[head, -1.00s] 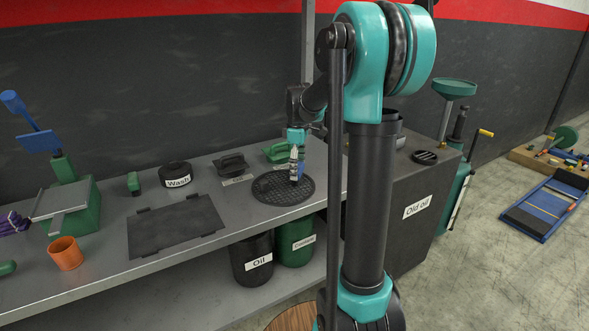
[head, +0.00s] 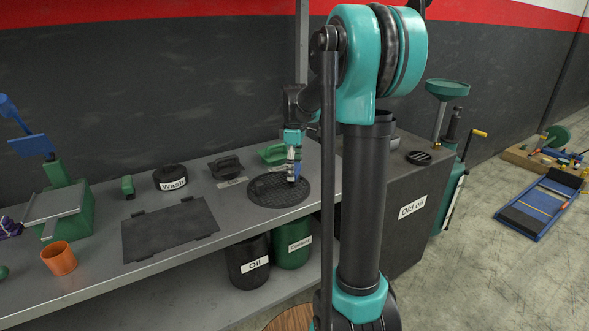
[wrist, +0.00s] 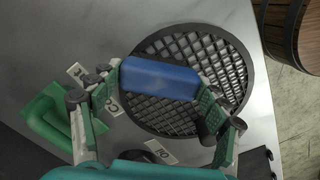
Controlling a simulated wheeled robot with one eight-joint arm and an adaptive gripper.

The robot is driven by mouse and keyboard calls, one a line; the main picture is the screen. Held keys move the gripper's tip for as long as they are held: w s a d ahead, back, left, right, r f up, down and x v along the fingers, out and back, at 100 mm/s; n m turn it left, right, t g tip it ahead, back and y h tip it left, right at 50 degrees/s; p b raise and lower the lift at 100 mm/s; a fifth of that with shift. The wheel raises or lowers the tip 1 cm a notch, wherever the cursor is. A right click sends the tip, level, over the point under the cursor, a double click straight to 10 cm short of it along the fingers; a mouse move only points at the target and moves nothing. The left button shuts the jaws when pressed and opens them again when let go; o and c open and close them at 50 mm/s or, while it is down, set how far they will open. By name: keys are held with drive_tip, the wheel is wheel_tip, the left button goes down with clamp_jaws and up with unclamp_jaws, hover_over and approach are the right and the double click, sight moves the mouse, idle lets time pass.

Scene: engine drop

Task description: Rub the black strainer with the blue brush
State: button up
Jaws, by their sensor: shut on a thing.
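The black strainer (head: 270,194) is a round mesh disc lying flat on the grey workbench, near its right end. In the wrist view the strainer (wrist: 225,72) fills the middle. My gripper (head: 292,166) is over the strainer, pointing down. It is shut on the blue brush (wrist: 158,79), which lies crosswise between the fingers over the left part of the mesh. The brush's underside is hidden, so I cannot tell whether it touches the mesh.
A green item (wrist: 55,118) and a black-handled item (head: 228,167) stand beside the strainer on the bench. A black Wash container (head: 171,177) and a dark flat plate (head: 168,228) lie further left. The Old oil cabinet (head: 385,215) stands to the right.

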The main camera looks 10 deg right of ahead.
drive_tip(key=shift+s+a, duration=0.3)
drive_tip(key=shift+a, duration=0.7)
drive_tip(key=shift+s+a, duration=0.35)
drive_tip(key=shift+a, duration=0.6)
drive_tip(key=shift+s+a, duration=0.3)
drive_tip(key=shift+a, duration=0.7)
drive_tip(key=shift+s+d, duration=0.3)
drive_tip(key=shift+s, duration=0.45)
drive_tip(key=shift+f, duration=0.1)
